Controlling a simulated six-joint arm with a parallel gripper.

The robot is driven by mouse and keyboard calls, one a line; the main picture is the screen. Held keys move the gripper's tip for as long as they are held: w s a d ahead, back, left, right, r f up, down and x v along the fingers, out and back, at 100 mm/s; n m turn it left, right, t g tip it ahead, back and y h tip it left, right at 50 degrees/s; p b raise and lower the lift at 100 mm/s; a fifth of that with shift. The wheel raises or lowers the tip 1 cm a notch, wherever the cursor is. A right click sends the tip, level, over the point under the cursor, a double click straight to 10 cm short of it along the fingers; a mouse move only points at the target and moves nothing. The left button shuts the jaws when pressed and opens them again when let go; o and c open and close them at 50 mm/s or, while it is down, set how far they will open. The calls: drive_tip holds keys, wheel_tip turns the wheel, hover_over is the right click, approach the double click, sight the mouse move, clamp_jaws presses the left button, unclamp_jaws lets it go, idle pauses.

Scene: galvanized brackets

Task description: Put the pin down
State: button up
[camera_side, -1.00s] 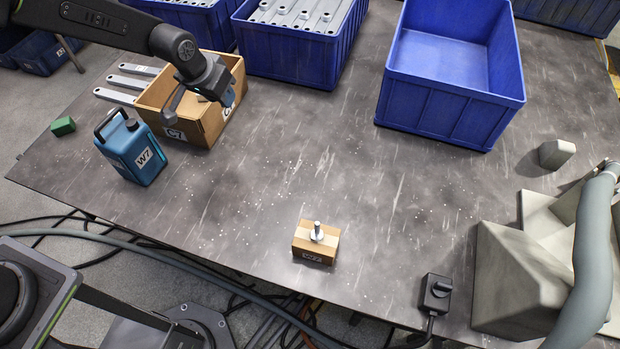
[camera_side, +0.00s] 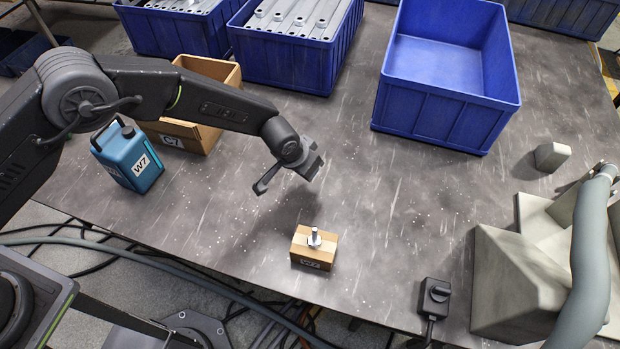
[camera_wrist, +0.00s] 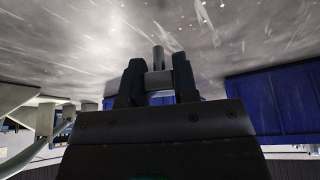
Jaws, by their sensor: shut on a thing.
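My gripper (camera_side: 288,178) hangs above the middle-left of the table, up and left of the small cardboard box. In the wrist view its two dark fingers (camera_wrist: 158,84) are shut on a grey metal pin (camera_wrist: 158,58), whose narrow end sticks out past the fingertips. The held pin is not clear in the side view, where the gripper hides it.
An open cardboard box (camera_side: 170,133) marked C7 and a blue jug (camera_side: 128,160) stand at left. An empty blue crate (camera_side: 445,115) and a filled one (camera_side: 285,65) stand behind. Grey blocks (camera_side: 500,280) and a black switch box (camera_side: 434,296) are at right. The table's centre is clear.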

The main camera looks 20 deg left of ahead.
sight(314, 184)
drive_tip(key=shift+d+f, duration=0.4)
drive_tip(key=shift+d, duration=0.2)
drive_tip(key=shift+f, duration=1.95)
drive_tip(key=shift+f, duration=0.1)
drive_tip(key=o, duration=1)
drive_tip(key=shift+r, duration=0.3)
drive_tip(key=v, duration=1.1)
drive_tip(key=shift+s+r, duration=0.25)
drive_tip(key=shift+s, duration=0.1)
